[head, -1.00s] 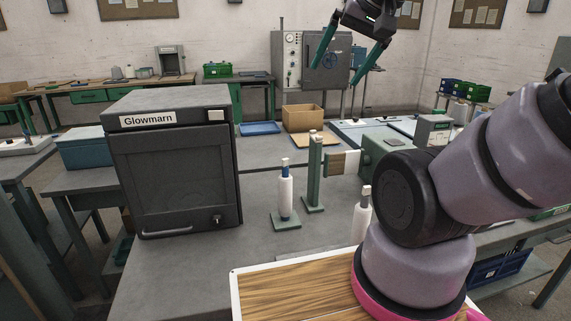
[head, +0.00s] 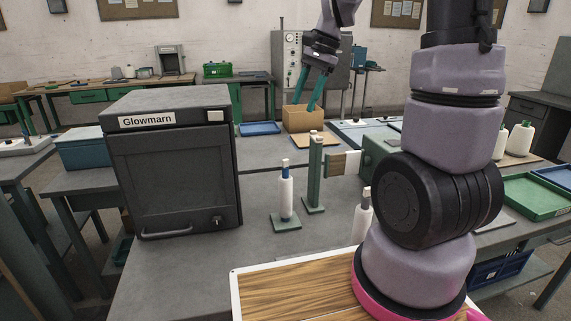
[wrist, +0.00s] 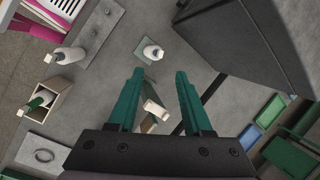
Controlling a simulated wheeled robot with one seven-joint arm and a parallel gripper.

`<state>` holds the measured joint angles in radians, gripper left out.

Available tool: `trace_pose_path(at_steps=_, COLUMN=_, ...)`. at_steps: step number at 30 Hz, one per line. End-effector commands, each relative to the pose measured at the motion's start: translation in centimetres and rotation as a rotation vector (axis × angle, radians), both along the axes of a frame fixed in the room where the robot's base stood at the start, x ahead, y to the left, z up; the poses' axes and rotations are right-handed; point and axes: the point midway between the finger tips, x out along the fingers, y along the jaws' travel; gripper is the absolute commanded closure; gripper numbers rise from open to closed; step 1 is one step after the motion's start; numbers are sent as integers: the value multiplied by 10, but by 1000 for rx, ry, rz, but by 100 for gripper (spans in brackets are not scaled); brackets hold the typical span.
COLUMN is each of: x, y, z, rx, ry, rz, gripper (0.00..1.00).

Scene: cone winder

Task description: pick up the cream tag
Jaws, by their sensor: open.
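I cannot make out for certain which thing is the cream tag. A small pale square (head: 215,115) is on the upper front of the dark Glowmarn cabinet (head: 175,165).
A cardboard box (head: 296,118) and a blue tray (head: 260,128) are toward the back of the bench. Another white cone (head: 362,218) stands partly behind my arm. The grey bench (head: 225,260) is bare in front of the cabinet.

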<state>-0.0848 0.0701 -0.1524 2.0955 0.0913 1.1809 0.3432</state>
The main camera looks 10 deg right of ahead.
Motion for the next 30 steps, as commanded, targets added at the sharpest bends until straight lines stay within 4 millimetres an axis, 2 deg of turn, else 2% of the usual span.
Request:
trace_pose_path(at_steps=1, x=11, y=1, z=-16, rx=4, ry=52, rz=-29, gripper=50)
trace_pose_path(at_steps=3, x=23, y=2, z=-33, rx=11, ry=112, rz=-72, gripper=50)
trace_pose_path(at_steps=6, x=35, y=3, z=-54, rx=15, ry=182, rz=-118, gripper=50)
trace_pose_path(at_steps=10, x=43, y=3, z=-72, rx=15, ry=235, rz=-158, gripper=50)
trace_pose_path(at_steps=14, x=46, y=5, z=-83, rx=16, ry=256, rz=-172, gripper=50)
trace_pose_path(at_steps=22, x=39, y=20, z=-120, rx=16, ry=256, rz=-172, gripper=50)
trace_pose_path(at_steps=30, x=33, y=29, z=-141, rx=16, ry=256, rz=-172, gripper=50)
